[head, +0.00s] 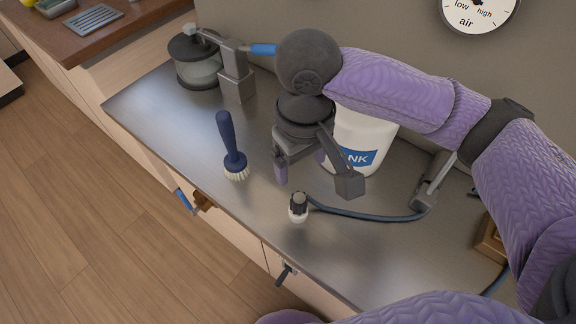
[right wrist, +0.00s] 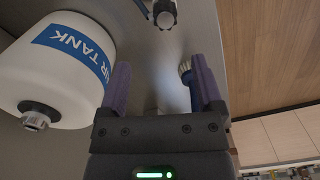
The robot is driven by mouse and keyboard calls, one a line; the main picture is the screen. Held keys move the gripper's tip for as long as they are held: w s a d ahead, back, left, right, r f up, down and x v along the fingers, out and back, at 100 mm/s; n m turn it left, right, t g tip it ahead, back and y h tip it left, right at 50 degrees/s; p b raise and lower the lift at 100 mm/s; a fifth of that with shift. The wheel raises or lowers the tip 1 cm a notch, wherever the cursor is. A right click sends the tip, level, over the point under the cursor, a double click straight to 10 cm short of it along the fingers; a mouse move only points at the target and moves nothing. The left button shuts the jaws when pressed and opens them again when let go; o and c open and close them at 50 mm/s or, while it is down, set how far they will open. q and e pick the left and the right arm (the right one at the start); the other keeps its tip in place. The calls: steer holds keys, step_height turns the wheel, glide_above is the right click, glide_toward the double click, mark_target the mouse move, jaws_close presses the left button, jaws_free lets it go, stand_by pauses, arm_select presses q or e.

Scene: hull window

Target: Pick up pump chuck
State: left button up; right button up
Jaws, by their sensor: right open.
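The pump chuck (head: 298,207) is a small pale piece with a dark top on the end of a blue-grey hose (head: 365,214). It stands on the metal counter near its front edge. In the right wrist view the chuck (right wrist: 165,15) is at the top edge, partly cut off, beyond my fingertips. My right gripper (head: 301,170) is open and empty above the counter, behind the chuck in the head view and apart from it. In the right wrist view both purple fingers (right wrist: 160,75) are spread with nothing between them. My left gripper is out of view.
A white air tank (head: 362,140) stands behind my right gripper, and close to its left in the right wrist view (right wrist: 75,65). A pump-like jar (head: 198,68) is at the far left. Counter left of the chuck is clear.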

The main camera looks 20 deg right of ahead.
mark_target(299, 198)
steer(key=f+b, duration=0.1)
steer(key=s+f, duration=0.1)
steer(key=f, duration=0.1)
steer(key=f+b, duration=0.1)
steer(key=shift+s+f+b, duration=0.3)
steer(key=shift+s+f, duration=0.05)
steer(key=shift+f, duration=0.05)
steer(key=f+b, duration=0.1)
steer(key=f, duration=0.1)
steer(key=f+b, duration=0.1)
steer(key=f, duration=0.1)
steer(key=shift+w+a+f+b, duration=0.15)
steer(key=shift+a+f+b, duration=0.05)
steer(key=shift+f+b, duration=0.2)
steer(key=shift+f, duration=0.1)
steer(key=shift+c, duration=0.3)
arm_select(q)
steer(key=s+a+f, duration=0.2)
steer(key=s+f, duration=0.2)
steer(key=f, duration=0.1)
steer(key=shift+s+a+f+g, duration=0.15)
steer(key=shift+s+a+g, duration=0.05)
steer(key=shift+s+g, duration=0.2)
arm_select(e)
steer(key=shift+w+r, duration=0.1)
steer(key=shift+r, duration=0.1)
jaws_close()
